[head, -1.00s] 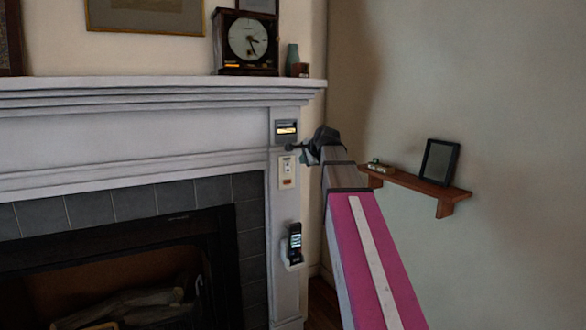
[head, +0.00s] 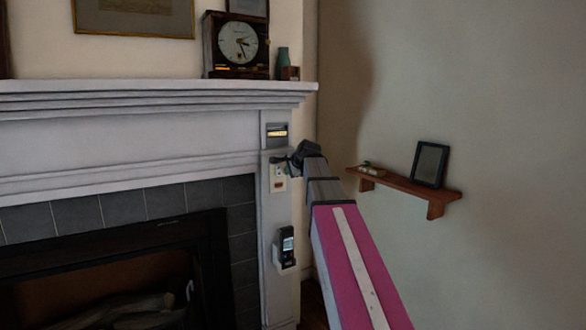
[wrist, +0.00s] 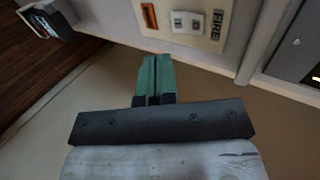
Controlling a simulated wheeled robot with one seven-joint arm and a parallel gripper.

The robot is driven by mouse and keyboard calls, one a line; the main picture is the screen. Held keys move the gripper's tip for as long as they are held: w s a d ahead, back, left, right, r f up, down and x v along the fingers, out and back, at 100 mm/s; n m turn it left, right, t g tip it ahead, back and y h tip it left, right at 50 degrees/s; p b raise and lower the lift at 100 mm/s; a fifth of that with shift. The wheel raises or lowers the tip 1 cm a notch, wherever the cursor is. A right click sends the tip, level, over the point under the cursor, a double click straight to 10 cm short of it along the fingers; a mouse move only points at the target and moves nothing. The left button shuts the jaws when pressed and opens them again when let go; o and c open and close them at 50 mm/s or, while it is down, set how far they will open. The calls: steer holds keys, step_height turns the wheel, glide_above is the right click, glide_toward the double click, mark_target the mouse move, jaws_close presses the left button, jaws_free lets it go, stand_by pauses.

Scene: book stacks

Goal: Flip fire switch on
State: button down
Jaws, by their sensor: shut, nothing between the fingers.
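The fire switch plate (head: 278,182) is a pale plate on the white fireplace pillar, partly covered at its top by my gripper in the head view. In the wrist view the plate (wrist: 190,20) is at the top, with two small light switches (wrist: 188,23), an orange-red part (wrist: 149,16) and the word FIRE. My gripper (head: 278,159) is at the plate's upper edge in the head view. Its green fingers (wrist: 152,62) are together and empty, just below the plate in the wrist picture. I cannot tell whether they touch it, or which way the switches are set.
A small panel with a lit display (head: 277,131) is above the plate. A black handset in a white holder (head: 286,246) is below it. A wooden shelf (head: 405,185) with a black frame (head: 430,163) is on the right wall. The mantel (head: 150,93) juts out above.

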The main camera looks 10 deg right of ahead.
mark_target(279, 170)
steer(key=x, duration=0.3)
steer(key=r+x, duration=0.1)
steer(key=x, duration=0.1)
steer(key=shift+w+a+f, duration=0.15)
steer(key=shift+w, duration=0.45)
steer(key=shift+w+a+f, duration=0.15)
steer(key=shift+w+a, duration=0.1)
steer(key=shift+w, duration=0.4)
steer(key=shift+w+a, duration=0.1)
steer(key=shift+w, duration=0.2)
steer(key=shift+s, duration=0.1)
steer(key=shift+r, duration=0.85)
